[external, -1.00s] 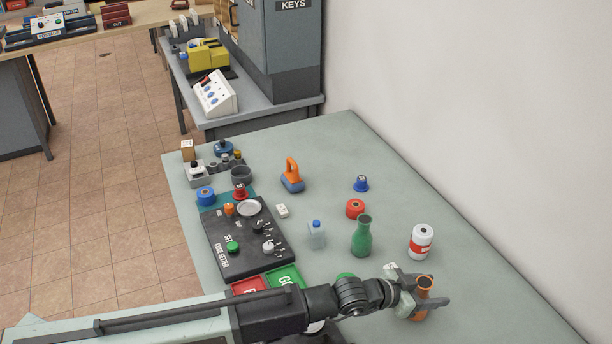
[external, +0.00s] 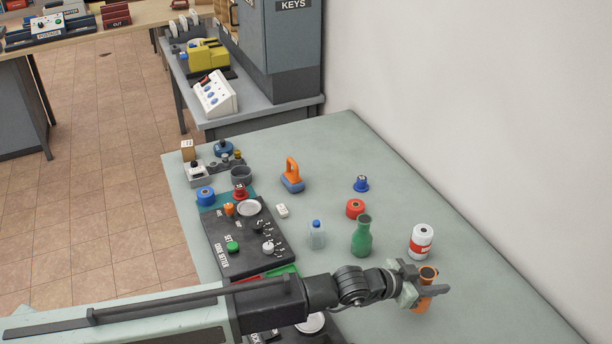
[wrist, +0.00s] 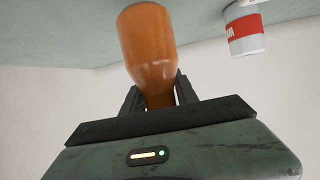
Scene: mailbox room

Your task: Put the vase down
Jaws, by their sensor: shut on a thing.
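The orange-brown vase (external: 422,305) is in my gripper (external: 431,288) at the lower right of the external view. The jaws are shut around its neck, and its dark mouth shows above them. In the wrist view the vase (wrist: 147,45) shows its rounded body beyond the fingers, with the neck between them. That view seems upside down, with the grey table (wrist: 60,30) along its top. The vase looks roughly upright. I cannot tell whether its base touches the table.
A white can with a red band (external: 421,242) stands just behind the vase. A green bottle (external: 362,238), a red roll (external: 355,208) and a small clear bottle (external: 316,236) stand further left. A black control panel (external: 230,262) is at the left. Table right of the can is clear.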

